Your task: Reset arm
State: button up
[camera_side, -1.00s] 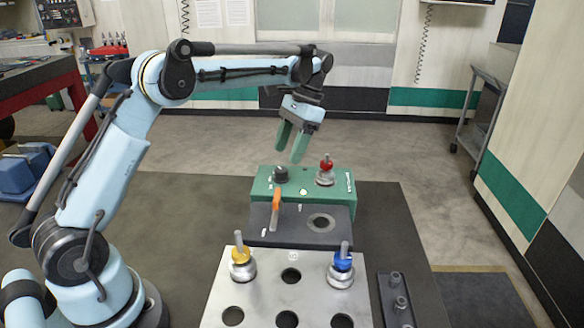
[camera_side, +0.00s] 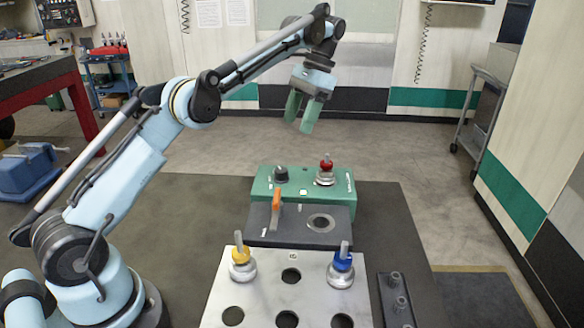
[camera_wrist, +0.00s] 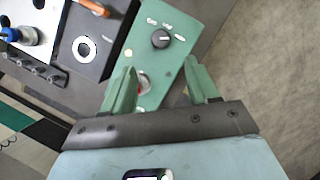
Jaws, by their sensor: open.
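My gripper (camera_side: 302,112) is open and empty, with green fingers pointing down. It is in the air well above the green control box (camera_side: 262,184) and touches nothing. In the wrist view my gripper (camera_wrist: 160,82) has its two fingers spread, with the green box (camera_wrist: 178,72) beyond them. The box carries a black knob (camera_side: 281,174) and a red-topped metal piece (camera_side: 326,172). The knob also shows in the wrist view (camera_wrist: 160,39), while the red-topped piece is mostly hidden there.
A dark plate with an orange lever (camera_side: 277,205) and a round hole lies before the box. A metal plate (camera_side: 262,305) with holes bears a yellow-topped piece (camera_side: 240,262) and a blue-topped piece (camera_side: 342,265). A dark rack (camera_side: 384,290) stands to its right. The air around my gripper is clear.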

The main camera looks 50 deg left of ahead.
jog(key=s+d+r+t, duration=0.4)
jog(key=s+d+t, duration=0.1)
jog(key=s+t, duration=0.15)
jog(key=s+d+f+t, duration=0.1)
jog(key=s+f, duration=0.2)
jog(key=s, duration=0.1)
jog(key=s+d+f+n+t, duration=0.1)
jog(key=s+f+t, duration=0.1)
jog(key=s+f, duration=0.1)
jog(key=s+d+f+t, duration=0.1)
jog(key=s+f+t, duration=0.1)
jog(key=s, duration=0.3)
jog(key=shift+s+d+f+n+h, duration=0.1)
jog(key=shift+d+f+n+h, duration=0.05)
jog(key=shift+f, duration=0.25)
jog(key=shift+d+f+n+h, duration=0.1)
jog(key=shift+f+n+h, duration=0.05)
jog(key=shift+f, duration=0.25)
